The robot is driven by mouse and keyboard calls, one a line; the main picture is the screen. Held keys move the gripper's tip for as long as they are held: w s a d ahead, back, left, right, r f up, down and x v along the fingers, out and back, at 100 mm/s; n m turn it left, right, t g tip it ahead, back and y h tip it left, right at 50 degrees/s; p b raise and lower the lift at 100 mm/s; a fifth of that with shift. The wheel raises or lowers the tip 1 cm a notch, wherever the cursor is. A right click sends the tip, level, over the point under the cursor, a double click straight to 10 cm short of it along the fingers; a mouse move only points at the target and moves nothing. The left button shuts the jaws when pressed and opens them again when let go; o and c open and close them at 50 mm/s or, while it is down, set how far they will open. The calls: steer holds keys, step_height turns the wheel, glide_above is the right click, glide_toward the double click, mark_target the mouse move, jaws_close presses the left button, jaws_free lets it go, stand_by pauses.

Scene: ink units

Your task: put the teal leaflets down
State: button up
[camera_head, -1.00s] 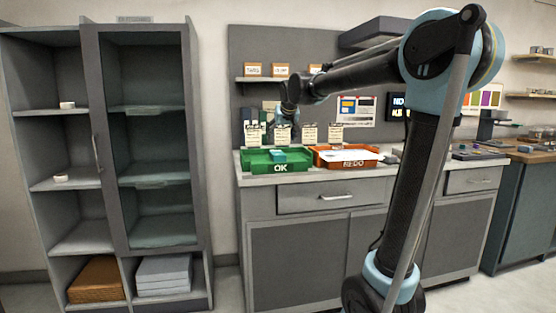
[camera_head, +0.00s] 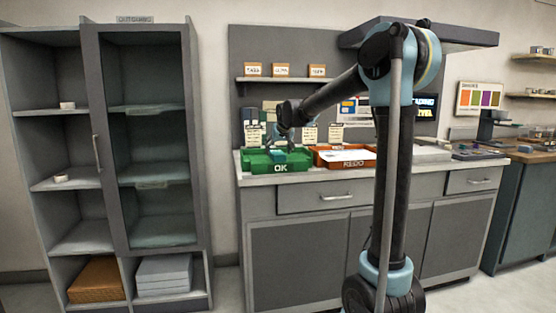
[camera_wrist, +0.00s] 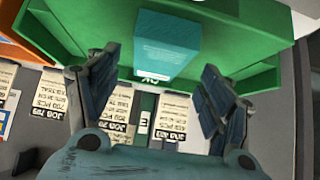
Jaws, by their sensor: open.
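The teal leaflets (camera_wrist: 168,42) lie as a small block in the green OK tray (camera_wrist: 240,32) in the wrist view. In the head view the green tray (camera_head: 257,167) stands on the counter, and the leaflets there are partly hidden by my gripper. My gripper (camera_wrist: 159,62) is open, with one finger to each side of the leaflets' near end and a gap on both sides. In the head view my gripper (camera_head: 283,138) is low over the tray. Whether the fingertips reach down beside the leaflets is hard to tell.
An orange REDO tray (camera_head: 366,159) with white paper stands right of the green one. Several job cards (camera_head: 310,133) stand behind the trays. A shelf (camera_head: 282,79) with small boxes hangs above. A grey cabinet (camera_head: 92,150) stands at the left.

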mark_target(277, 152)
steer(key=shift+x, duration=1.75)
steer(key=shift+w+d+r, duration=0.15)
steer(key=c, duration=1.3)
steer(key=shift+r, duration=0.1)
